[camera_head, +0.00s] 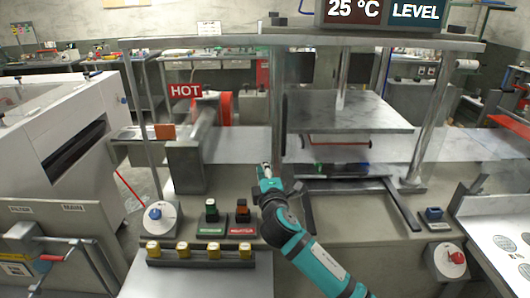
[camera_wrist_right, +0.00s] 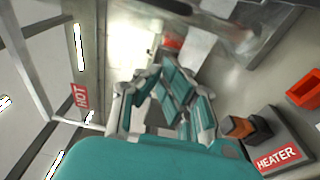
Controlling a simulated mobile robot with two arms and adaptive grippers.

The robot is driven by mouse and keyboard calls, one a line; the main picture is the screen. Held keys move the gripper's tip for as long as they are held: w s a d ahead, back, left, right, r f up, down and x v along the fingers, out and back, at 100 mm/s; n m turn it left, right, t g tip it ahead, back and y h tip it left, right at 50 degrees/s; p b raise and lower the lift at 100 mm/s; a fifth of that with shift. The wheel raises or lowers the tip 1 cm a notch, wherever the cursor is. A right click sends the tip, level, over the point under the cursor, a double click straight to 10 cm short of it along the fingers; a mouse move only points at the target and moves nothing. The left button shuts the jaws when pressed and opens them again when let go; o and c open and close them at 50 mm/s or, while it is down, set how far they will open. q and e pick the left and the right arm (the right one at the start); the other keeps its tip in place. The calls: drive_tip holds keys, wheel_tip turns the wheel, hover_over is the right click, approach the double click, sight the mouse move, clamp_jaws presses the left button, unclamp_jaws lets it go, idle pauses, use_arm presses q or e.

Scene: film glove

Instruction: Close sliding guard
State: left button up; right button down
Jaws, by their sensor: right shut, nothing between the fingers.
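The machine's frame (camera_head: 430,110) spans the middle of the head view. A clear guard panel seems to hang in its front; its faint vertical edge (camera_head: 278,100) stands left of the flat grey plate (camera_head: 350,110). I cannot tell exactly where the clear pane begins and ends. My right gripper (camera_head: 265,170) is shut and empty, at the front of the machine near the foot of that edge. Whether it touches the guard is unclear. The right wrist view shows its teal fingers (camera_wrist_right: 172,90) close up. My left gripper is not in view.
A HOT sign (camera_head: 185,91) hangs at the left of the machine. The HEATER label (camera_wrist_right: 277,158) is close to the gripper. A white cabinet (camera_head: 60,120) stands left.

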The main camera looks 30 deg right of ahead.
drive_tip(key=p, duration=0.2)
approach(258, 144)
drive_tip(key=x, duration=0.4)
drive_tip(key=shift+w+d+r, duration=0.1)
drive_tip(key=shift+w+d, duration=0.1)
drive_tip(key=shift+w, duration=0.1)
drive_tip(key=s+d+p, duration=0.1)
drive_tip(key=s+d, duration=0.1)
drive_tip(key=s, duration=0.1)
drive_tip(key=shift+d+p, duration=0.3)
drive_tip(key=shift+d, duration=0.1)
